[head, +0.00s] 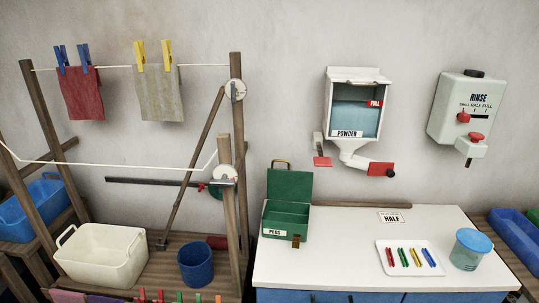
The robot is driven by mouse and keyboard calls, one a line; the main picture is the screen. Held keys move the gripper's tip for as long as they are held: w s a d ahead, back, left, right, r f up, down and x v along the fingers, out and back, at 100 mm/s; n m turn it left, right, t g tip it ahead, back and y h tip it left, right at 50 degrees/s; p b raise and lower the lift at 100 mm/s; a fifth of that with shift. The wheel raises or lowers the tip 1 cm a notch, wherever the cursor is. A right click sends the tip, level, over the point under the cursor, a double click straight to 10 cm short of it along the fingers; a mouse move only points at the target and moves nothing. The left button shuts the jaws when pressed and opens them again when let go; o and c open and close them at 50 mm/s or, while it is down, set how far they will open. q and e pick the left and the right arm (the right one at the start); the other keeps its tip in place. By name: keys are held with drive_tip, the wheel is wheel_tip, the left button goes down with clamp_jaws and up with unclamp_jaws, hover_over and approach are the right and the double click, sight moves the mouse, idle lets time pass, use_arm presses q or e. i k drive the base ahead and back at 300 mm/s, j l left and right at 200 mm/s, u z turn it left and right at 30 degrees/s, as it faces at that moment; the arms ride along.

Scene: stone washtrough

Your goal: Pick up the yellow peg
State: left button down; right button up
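A yellow peg (416,257) lies on a white tray (384,269) on the white counter, between a green peg (403,257) and a blue peg (429,257). A red peg (390,257) lies at the left of that row. Two other yellow pegs (139,56) clip a beige cloth (160,95) to the upper line at the left. Neither of my grippers shows in the head view.
A green box (289,187) labelled PEGS stands open on the counter's left. The powder dispenser (354,105) and rinse dispenser (466,110) hang above. The counter (335,245) is clear left of the tray.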

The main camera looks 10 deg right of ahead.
sight(413, 253)
drive_tip(key=i+l+z, duration=0.15)
drive_tip(key=z, duration=1.4)
